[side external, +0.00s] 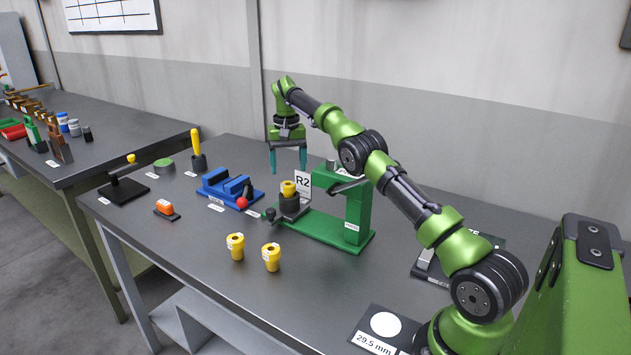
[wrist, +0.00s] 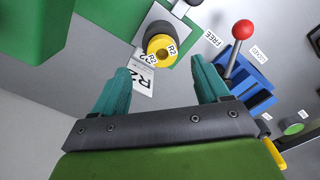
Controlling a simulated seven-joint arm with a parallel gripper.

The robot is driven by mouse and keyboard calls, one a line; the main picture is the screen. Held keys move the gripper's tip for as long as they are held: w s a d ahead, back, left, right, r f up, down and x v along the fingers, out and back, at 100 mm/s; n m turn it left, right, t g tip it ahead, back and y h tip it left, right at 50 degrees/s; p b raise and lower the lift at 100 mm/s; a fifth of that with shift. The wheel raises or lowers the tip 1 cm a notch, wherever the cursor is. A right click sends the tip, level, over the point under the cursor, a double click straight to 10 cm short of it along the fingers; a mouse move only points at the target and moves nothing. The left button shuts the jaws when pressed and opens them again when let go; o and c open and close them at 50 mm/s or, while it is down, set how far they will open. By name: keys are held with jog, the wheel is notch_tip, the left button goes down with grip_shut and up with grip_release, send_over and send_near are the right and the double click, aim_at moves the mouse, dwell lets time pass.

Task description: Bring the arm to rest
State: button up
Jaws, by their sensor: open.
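My gripper (side external: 288,158) is open and empty, with teal fingers pointing down. It hangs in the air above the table, near the green press-like stand (side external: 357,215) and behind the R2 sign (side external: 303,184) in the side view. In the wrist view my gripper (wrist: 165,88) shows its two fingers wide apart with nothing between them. A yellow bushing marked R2 (wrist: 162,50) lies beyond the fingertips. In the side view this yellow bushing (side external: 288,188) sits on a dark holder on the green stand's base.
Two yellow bushings (side external: 235,246) (side external: 271,257) stand at the table's front. A blue vise (side external: 229,188) with a red-knobbed lever is left of the stand. A black lever block (side external: 124,186), an orange switch (side external: 166,208) and a yellow-handled tool (side external: 197,150) stand further left.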

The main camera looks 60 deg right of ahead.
jog(key=s+a+r+n+t, duration=0.1)
jog(key=s+a+r+t, duration=0.1)
jog(key=s+a+r, duration=0.45)
jog(key=s+a+r+n+t, duration=0.1)
jog(key=s+a+r, duration=0.2)
jog(key=a+r, duration=0.55)
jog(key=s+a+f+n+t+y, duration=0.1)
jog(key=s+a+f+t, duration=0.1)
jog(key=s+a, duration=0.4)
jog(key=s+a+f+n+t+y, duration=0.1)
jog(key=s+a, duration=0.5)
jog(key=s, duration=1)
notch_tip(320, 180, down, 2)
jog(key=shift+a+f+n+t, duration=0.15)
jog(key=shift+n+t, duration=0.35)
jog(key=shift+t, duration=0.1)
